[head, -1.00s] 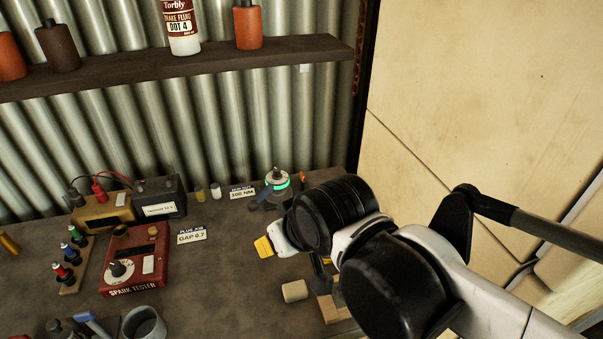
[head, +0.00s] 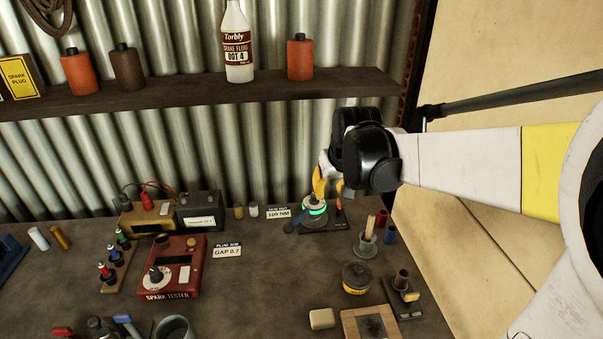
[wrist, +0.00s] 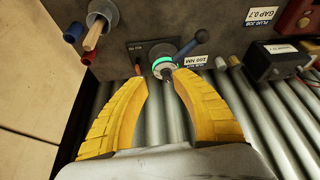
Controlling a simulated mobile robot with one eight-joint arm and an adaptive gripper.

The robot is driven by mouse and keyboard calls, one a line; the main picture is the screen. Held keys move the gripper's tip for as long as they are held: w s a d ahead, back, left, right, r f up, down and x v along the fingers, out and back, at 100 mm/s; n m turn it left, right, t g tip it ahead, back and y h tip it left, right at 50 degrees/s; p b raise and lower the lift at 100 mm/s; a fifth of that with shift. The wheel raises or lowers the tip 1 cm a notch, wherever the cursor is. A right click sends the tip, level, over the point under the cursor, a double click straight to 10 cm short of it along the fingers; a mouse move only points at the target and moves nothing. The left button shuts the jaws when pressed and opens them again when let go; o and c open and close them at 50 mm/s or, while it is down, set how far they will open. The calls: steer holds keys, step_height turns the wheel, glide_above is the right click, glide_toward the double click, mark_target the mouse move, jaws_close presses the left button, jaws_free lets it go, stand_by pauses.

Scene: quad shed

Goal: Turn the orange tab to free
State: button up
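A small orange tab (head: 338,212) stands on a dark plate (head: 335,223) at the back of the bench. It also shows in the wrist view (wrist: 138,69), close by the left fingertip; I cannot tell whether they touch. Beside it is a round hub with a glowing green ring (head: 315,208) and a dark lever (wrist: 190,46). My gripper (head: 328,187) is over the plate, pointing down, its yellow fingers apart. In the wrist view the gripper (wrist: 158,77) is open, and the right fingertip is close to the ringed hub (wrist: 164,66). Nothing is held.
A "100 NM" card (head: 278,213) lies left of the plate. A grey cup with a wooden handle (head: 366,240) and a blue cylinder (head: 389,235) stand to its right. A red spark tester (head: 172,268) is further left. The shelf (head: 200,95) runs along the wall above.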

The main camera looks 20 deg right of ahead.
steer(key=m, duration=0.1)
glide_toward(340, 201)
steer(key=shift+g, duration=0.4)
steer(key=b+x, duration=0.1)
steer(key=x, duration=0.6)
steer(key=b+x, duration=0.1)
steer(key=x, duration=0.2)
steer(key=shift+w+b, duration=0.35)
steer(key=shift+w, duration=0.05)
jaws_close()
